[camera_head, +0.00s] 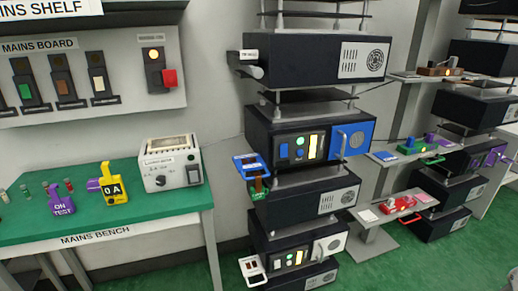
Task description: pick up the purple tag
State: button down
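A purple tag (61,202) reading "ON TEST" stands on the green bench top (30,228) at the left, near the front edge. To its right stands a yellow tag (116,190) marked "0 A". A small purple piece (94,185) shows just left of the yellow tag; I cannot tell whether it is joined to it. My gripper is not in view.
A white meter box (170,168) stands at the bench's right end. Small red and green pieces sit behind the tags. The mains board (85,75) hangs above. A rack of dark units (310,130) stands right of the bench, with shelves further right.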

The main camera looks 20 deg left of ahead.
aim_at(66, 206)
jog(key=u, duration=1.9)
jog(key=z, duration=2.35)
jog(key=u, duration=2.35)
jog(key=i+l, duration=0.35)
jog(key=i+l+z, duration=0.05)
jog(key=i, duration=0.05)
